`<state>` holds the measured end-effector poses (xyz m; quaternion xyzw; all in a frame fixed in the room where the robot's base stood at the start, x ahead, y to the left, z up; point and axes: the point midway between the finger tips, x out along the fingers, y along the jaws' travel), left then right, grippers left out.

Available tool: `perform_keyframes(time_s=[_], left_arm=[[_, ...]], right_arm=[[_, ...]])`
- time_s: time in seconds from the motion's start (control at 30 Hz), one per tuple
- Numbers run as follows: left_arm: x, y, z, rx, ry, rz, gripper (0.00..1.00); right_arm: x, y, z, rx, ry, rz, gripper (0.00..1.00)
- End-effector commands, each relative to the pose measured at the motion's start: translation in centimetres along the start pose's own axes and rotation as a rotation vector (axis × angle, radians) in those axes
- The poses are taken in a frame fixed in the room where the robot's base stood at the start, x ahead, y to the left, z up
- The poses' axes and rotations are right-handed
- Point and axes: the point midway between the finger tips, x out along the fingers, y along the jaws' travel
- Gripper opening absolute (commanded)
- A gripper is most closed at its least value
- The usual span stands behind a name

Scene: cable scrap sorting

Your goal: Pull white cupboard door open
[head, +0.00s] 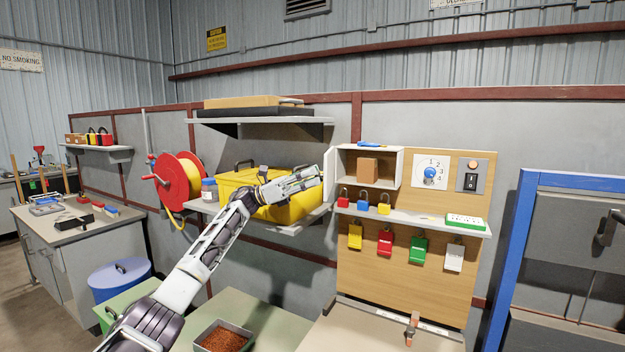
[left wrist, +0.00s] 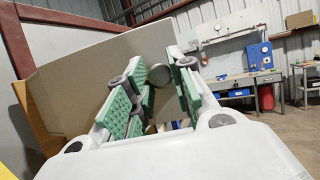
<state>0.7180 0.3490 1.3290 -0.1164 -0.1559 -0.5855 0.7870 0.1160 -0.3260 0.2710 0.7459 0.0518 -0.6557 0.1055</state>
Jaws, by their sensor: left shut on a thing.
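The white cupboard (head: 398,168) is mounted on the wooden board, and its inside is visible with a brown box (head: 368,168) in it. Its door (head: 330,172) stands swung out at the left side, seen nearly edge-on. My left gripper (head: 318,175) is at the door's outer side. In the left wrist view the door panel (left wrist: 85,80) fills the left and middle. The green-padded fingers of my left gripper (left wrist: 155,95) are shut on the round door knob (left wrist: 159,75). My right gripper is not in view.
A shelf (head: 420,216) with padlocks runs under the cupboard, and tagged locks hang below it. A yellow toolbox (head: 240,182) sits on a shelf behind my left forearm. A blue-framed cabinet (head: 520,240) stands at the right.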

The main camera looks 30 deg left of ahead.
Motion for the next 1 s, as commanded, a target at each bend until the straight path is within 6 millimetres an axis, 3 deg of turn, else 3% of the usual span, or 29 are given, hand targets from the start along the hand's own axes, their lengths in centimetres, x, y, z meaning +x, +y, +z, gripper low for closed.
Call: perform_keyframes(time_s=[0.33, 0.37, 0.53, 0.77, 1.0], left_arm=[[0.0, 0.0, 0.6, 0.003, -0.009, 0.001, 0.0], [0.0, 0.0, 0.6, 0.004, -0.009, 0.001, 0.25], [0.0, 0.0, 0.4, 0.002, -0.006, 0.0, 0.45], [0.0, 0.0, 0.2, 0.001, -0.003, -0.001, 0.45], [-0.5, 0.0, 0.1, 0.0, -0.002, -0.001, 0.45]], right_arm=[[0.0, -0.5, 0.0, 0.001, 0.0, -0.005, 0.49], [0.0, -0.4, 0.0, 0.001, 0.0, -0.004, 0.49], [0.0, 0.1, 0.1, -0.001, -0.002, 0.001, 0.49], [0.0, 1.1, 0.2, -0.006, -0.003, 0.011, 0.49], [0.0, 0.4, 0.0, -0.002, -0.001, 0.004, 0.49]])
